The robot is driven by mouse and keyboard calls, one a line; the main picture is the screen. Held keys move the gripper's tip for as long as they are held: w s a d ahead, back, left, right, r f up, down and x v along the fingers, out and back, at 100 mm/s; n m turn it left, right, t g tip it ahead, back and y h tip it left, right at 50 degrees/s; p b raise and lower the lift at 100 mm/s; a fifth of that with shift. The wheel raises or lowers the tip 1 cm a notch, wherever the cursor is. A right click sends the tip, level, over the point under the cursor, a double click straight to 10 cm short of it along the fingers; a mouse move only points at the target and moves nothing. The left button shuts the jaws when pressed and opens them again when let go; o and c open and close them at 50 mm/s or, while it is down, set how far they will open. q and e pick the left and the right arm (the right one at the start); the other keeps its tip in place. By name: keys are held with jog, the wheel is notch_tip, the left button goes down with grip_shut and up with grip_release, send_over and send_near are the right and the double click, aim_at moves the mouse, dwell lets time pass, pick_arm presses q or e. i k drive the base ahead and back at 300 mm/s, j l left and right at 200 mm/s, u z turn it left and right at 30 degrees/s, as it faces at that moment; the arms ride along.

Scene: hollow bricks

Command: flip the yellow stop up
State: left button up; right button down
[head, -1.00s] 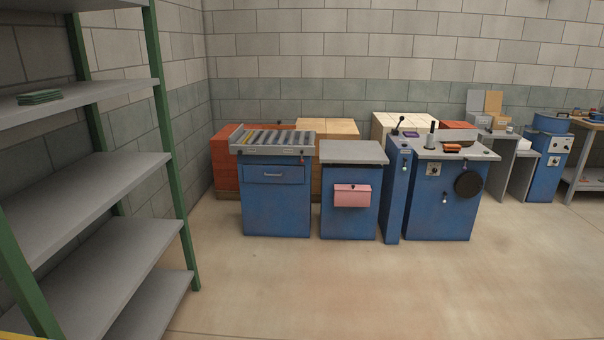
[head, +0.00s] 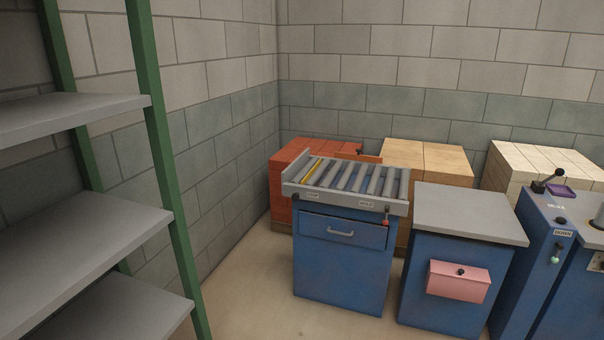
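The yellow stop (head: 313,170) is a thin yellow bar at the left end of a grey roller conveyor. It appears to lie low among the rollers; its exact angle is too small to tell. The conveyor (head: 300,190) sits on a blue cabinet (head: 340,267) with a drawer. A small lever with a red tip (head: 386,222) hangs at the conveyor's front right corner. Neither of my grippers is in view.
A green-posted shelf rack (head: 168,190) stands close on the left. A grey-topped blue cabinet (head: 470,214) with a pink box (head: 458,281) is right of the conveyor. Red (head: 282,180), tan (head: 432,160) and cream (head: 545,162) brick stacks stand behind. Some floor (head: 245,280) before the conveyor is clear.

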aim_at(296, 195)
jog(key=i+u, duration=0.35)
jog(key=i, duration=0.15)
jog(key=i+l+u, duration=0.2)
jog(key=i+u, duration=0.2)
jog(key=i+l+u, duration=0.35)
jog(key=i, duration=0.15)
